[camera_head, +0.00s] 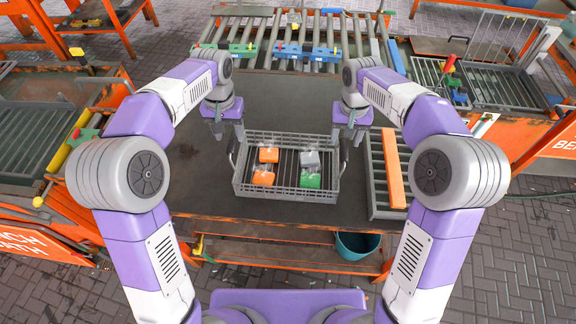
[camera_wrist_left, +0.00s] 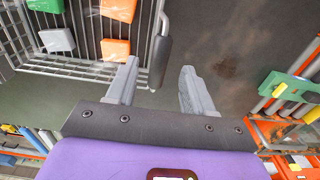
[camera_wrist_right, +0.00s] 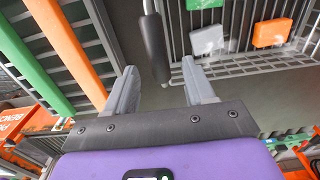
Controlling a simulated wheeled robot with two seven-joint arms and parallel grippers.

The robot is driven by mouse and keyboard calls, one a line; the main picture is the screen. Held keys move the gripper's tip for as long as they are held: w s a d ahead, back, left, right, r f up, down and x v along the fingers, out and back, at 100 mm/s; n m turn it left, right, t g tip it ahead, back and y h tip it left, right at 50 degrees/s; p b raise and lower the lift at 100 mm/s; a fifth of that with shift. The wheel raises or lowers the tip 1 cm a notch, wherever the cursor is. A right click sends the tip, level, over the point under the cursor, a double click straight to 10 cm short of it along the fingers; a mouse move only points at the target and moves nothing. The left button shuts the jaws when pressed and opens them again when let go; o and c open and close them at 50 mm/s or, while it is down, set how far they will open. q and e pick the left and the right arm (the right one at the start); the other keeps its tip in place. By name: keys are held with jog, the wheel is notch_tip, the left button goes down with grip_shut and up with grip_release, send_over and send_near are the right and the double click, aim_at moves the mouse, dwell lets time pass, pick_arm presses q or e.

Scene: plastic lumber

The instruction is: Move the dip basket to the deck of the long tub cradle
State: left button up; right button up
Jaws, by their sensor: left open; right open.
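The dip basket (camera_head: 287,194) is a grey wire basket holding orange, grey and green blocks, on the dark table in front of me. It has an upright grip at each end. My left gripper (camera_head: 228,136) is open at the basket's left end; in the left wrist view the dark left handle (camera_wrist_left: 161,60) shows between its fingertips. My right gripper (camera_head: 348,139) is open at the right end; in the right wrist view the right handle (camera_wrist_right: 155,48) shows between its fingertips. Neither gripper is closed on a handle. I cannot tell which slatted rack is the long tub cradle.
A slatted grey rack (camera_head: 376,168) with an orange bar (camera_head: 393,168) lies close right of the basket. A roller conveyor (camera_head: 270,58) runs along the back. Slatted racks stand on the right bench (camera_head: 505,88) and left bench (camera_head: 35,125). The table behind the basket is clear.

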aim_at(232, 142)
pick_arm(q)
notch_tip(232, 142, down, 6)
jog(key=shift+r, duration=0.1)
pick_arm(e)
notch_tip(232, 142, down, 6)
jog(key=shift+r, duration=0.1)
pick_arm(q)
grip_shut()
pick_arm(e)
grip_shut()
pick_arm(q)
jog(key=shift+r, duration=0.1)
pick_arm(e)
jog(key=shift+w+r, duration=0.1)
dwell(0.8)
